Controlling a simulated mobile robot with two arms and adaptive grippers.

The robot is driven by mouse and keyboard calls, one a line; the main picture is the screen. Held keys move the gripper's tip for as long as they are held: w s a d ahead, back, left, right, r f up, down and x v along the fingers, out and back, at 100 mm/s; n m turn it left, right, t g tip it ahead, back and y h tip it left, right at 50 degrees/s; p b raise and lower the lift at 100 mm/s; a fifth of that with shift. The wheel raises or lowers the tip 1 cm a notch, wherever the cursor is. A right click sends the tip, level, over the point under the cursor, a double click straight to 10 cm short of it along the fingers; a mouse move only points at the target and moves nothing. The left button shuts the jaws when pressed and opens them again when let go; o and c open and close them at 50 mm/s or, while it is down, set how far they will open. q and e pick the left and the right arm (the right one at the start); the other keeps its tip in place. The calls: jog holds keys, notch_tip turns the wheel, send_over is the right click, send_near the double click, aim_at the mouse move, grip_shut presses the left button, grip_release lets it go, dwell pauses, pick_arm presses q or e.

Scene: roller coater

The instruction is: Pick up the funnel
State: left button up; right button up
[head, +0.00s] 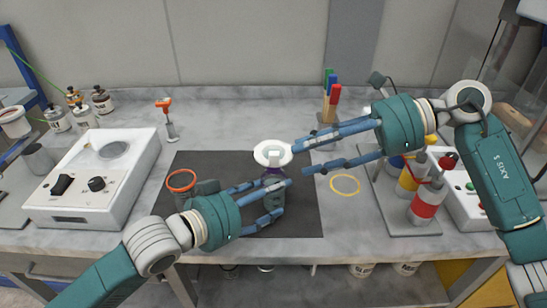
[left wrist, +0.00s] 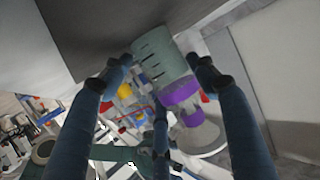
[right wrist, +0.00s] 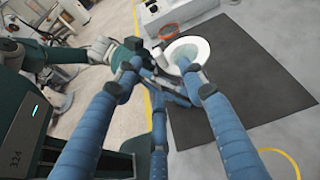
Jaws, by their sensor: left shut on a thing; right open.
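The white funnel (head: 272,146) sits wide end up on top of a grey-green container with a purple band, above the dark mat (head: 308,215). It also shows in the left wrist view (left wrist: 203,140) and the right wrist view (right wrist: 196,45). My left gripper (head: 281,197) is shut on the grey-green container (left wrist: 160,58), below the funnel; its fingers hide much of it in the head view. My right gripper (head: 300,158) is open just right of the funnel's rim. In the right wrist view, a fingertip overlaps the funnel; I cannot tell whether they touch.
A white machine with knobs (head: 100,180) stands on the left. An orange ring (head: 181,172) is left of my left gripper. A yellow ring (head: 345,192) lies on the right. Bottles with red and yellow bands (head: 425,206) stand on a grey tray beyond it.

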aim_at(279, 160)
jog(key=x, duration=0.5)
jog(key=shift+a+r, duration=0.1)
grip_shut()
